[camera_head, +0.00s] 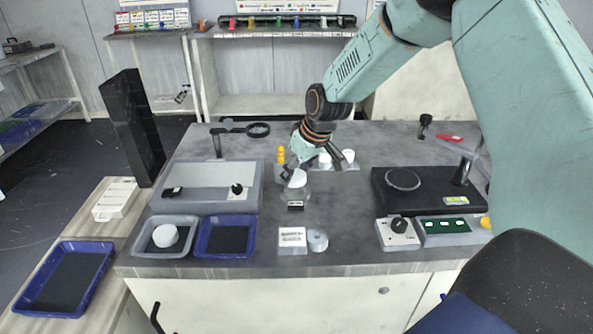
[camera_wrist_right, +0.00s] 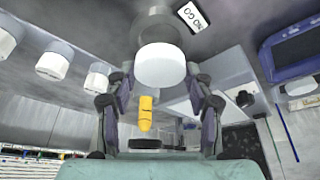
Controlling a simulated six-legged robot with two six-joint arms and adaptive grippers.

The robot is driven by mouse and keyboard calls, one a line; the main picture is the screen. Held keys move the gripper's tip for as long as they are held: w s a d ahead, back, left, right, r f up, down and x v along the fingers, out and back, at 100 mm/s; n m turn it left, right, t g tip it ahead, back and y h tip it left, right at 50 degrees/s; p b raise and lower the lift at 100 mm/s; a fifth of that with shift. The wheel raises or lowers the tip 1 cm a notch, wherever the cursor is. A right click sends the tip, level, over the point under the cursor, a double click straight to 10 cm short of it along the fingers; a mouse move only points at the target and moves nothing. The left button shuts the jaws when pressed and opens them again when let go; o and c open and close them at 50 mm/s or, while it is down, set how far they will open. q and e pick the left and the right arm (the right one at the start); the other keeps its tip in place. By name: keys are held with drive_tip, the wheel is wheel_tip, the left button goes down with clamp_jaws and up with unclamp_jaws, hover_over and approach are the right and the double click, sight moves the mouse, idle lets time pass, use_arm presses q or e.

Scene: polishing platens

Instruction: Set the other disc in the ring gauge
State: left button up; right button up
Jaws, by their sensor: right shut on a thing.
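My right gripper (camera_head: 299,171) is over the middle of the bench, pointing down. It is shut on a white disc (camera_head: 297,179). In the right wrist view the disc (camera_wrist_right: 160,66) sits between the two fingers. A pale round piece (camera_wrist_right: 156,27), which looks like the ring gauge, lies just beyond the disc, beside a small black-framed label (camera_wrist_right: 192,16). The label also shows in the head view (camera_head: 295,205). I cannot tell whether disc and gauge touch. Another white disc (camera_head: 165,236) lies in the grey tray (camera_head: 138,245). My left gripper is not in view.
Yellow pieces (camera_head: 281,155) stand close left of the gripper. White cylinders (camera_head: 348,156) stand behind it. A blue tray (camera_head: 226,219) and a grey polishing unit (camera_head: 210,170) are at left. A black-based stand (camera_head: 425,197) is at right. A grey ring-shaped piece (camera_head: 317,240) sits near the front edge.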

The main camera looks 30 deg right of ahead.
drive_tip(key=shift+f+b, duration=0.5)
drive_tip(key=shift+f, duration=0.9)
idle(1.6)
drive_tip(key=o, duration=1.3)
drive_tip(key=v, duration=1.2)
drive_tip(key=shift+s, duration=0.15)
drive_tip(key=shift+f, duration=0.1)
